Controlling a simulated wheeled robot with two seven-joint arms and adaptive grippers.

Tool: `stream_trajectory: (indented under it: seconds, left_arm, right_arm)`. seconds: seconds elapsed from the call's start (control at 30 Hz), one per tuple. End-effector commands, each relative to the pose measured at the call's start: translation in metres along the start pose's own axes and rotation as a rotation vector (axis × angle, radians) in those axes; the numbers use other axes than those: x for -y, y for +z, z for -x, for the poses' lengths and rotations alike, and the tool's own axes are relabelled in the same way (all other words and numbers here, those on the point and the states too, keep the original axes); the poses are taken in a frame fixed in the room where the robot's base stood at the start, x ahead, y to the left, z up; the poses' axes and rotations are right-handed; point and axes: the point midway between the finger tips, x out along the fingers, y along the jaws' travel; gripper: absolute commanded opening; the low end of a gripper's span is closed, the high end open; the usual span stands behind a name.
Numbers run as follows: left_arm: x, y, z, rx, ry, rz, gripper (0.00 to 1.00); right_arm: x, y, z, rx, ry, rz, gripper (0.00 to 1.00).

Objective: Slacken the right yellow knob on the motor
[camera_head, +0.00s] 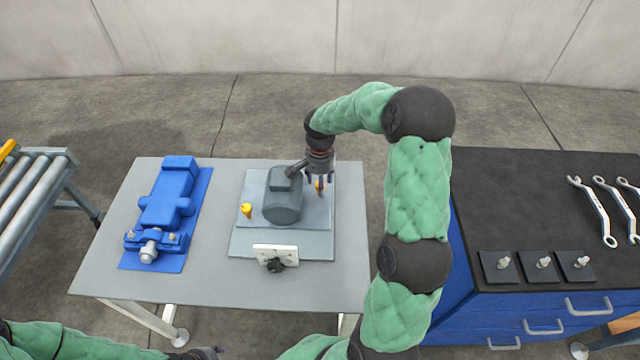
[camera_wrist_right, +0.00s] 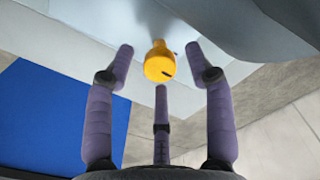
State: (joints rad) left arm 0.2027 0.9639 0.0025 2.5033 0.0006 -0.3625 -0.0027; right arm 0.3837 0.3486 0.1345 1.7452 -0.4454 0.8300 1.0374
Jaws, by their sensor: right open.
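The grey motor (camera_head: 283,196) stands on a plate on the grey table, with a yellow knob on each side. The right yellow knob (camera_head: 319,187) is partly hidden by my right gripper (camera_head: 320,180), which points down over it. In the right wrist view the knob (camera_wrist_right: 158,62) sits between the spread fingers of the open gripper (camera_wrist_right: 160,80), with gaps around it and no visible contact. The left yellow knob (camera_head: 246,210) is clear. My left gripper (camera_head: 205,353) shows only in part at the bottom edge; its fingers cannot be made out.
A blue fixture (camera_head: 167,205) stands on the table's left. A white plate with a black knob (camera_head: 275,257) is in front of the motor. A black-topped blue cabinet (camera_head: 520,210) with wrenches (camera_head: 597,210) stands at right. A roller conveyor (camera_head: 30,200) is at left.

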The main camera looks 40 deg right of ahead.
Motion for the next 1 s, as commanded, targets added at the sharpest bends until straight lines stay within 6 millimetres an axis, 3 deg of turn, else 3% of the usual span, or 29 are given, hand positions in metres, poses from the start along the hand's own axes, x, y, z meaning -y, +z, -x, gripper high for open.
stream_trajectory:
  seconds: [0.33,0.5,0.53,1.0]
  left_arm:
    - [0.0002,-0.0002,-0.0006,0.0,0.0,0.0,0.4]
    - [0.0002,-0.0001,-0.0007,0.0,0.0,0.0,0.4]
    - [0.0002,-0.0001,-0.0007,0.0,0.0,0.0,0.4]
    - [-0.0026,0.0002,0.0072,0.0,0.0,0.0,0.4]
  right_arm:
    - [0.0002,-0.0002,-0.0024,-0.001,-0.001,0.0,0.51]
    - [0.0002,-0.0002,-0.0024,-0.001,-0.001,0.0,0.03]
    - [0.0002,-0.0002,-0.0024,-0.001,-0.001,0.0,0.0]
    - [0.0006,-0.0003,-0.001,-0.001,-0.001,0.084,0.0]
